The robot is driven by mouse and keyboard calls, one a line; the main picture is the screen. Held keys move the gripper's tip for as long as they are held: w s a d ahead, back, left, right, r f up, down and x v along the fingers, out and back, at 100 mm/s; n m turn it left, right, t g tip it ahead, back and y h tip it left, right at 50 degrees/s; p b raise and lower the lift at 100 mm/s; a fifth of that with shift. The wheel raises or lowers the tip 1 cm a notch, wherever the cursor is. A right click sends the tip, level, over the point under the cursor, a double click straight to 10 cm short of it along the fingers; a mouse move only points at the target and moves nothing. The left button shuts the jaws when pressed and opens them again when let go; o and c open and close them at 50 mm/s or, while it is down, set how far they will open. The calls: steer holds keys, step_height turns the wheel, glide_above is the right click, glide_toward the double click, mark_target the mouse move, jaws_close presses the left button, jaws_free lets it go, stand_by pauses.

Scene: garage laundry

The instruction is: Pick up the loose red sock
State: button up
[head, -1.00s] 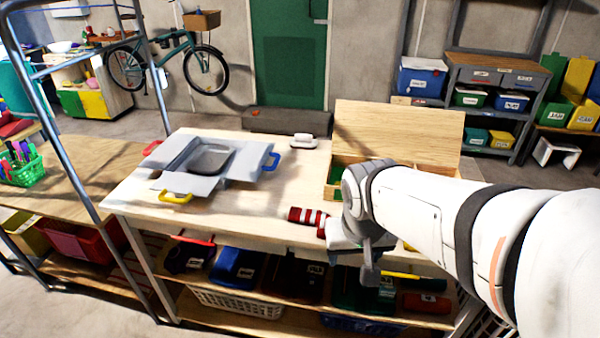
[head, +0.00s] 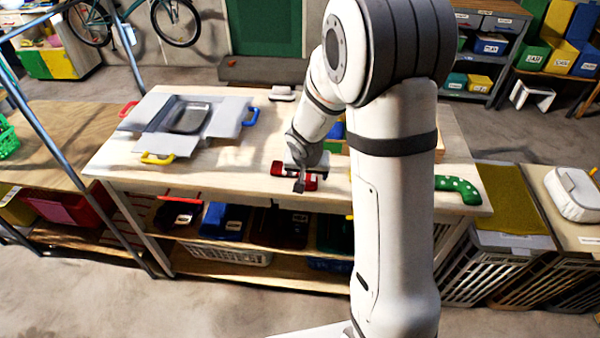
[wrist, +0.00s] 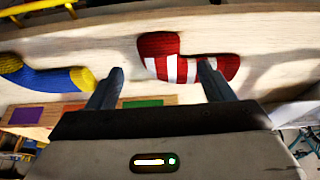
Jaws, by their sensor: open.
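The loose red sock with white stripes (wrist: 160,62) lies on the pale wooden tabletop (head: 235,185), near its front edge. In the head view the red sock (head: 280,170) is partly hidden behind my gripper (head: 299,187).
A blue sock with yellow ends (wrist: 50,78) lies beside the red one. A green spotted sock (head: 458,187) lies at the table's right end. A wooden box with coloured compartments (wrist: 90,116) stands behind. A grey tray with coloured handles (head: 165,125) is at left.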

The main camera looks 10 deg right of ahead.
mark_target(309, 180)
steer(key=x, duration=0.5)
steer(key=shift+d+b, duration=0.1)
steer(key=shift+b, duration=0.2)
